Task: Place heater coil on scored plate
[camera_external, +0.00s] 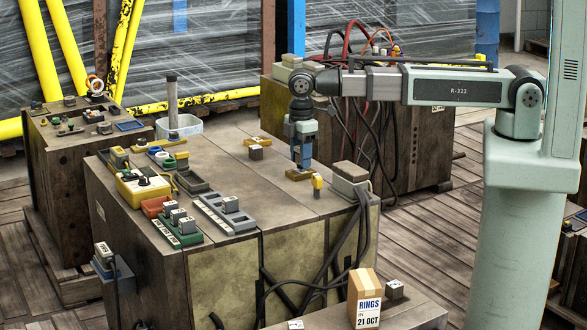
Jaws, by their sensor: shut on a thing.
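My gripper (302,165) points straight down over the right part of the large dark block's top. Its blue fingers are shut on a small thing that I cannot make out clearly. A flat ochre piece (299,175) shows right at the fingertips; I cannot tell whether it is held or lies beneath. I cannot surely pick out the heater coil or the scored plate at this size.
A yellow-topped post (318,184) and a pale box with cables (349,178) stand close to my gripper's right. Grey trays (224,213), a green tray (179,232) and a yellow control box (144,184) crowd the left. The block top's middle (265,190) is mostly clear.

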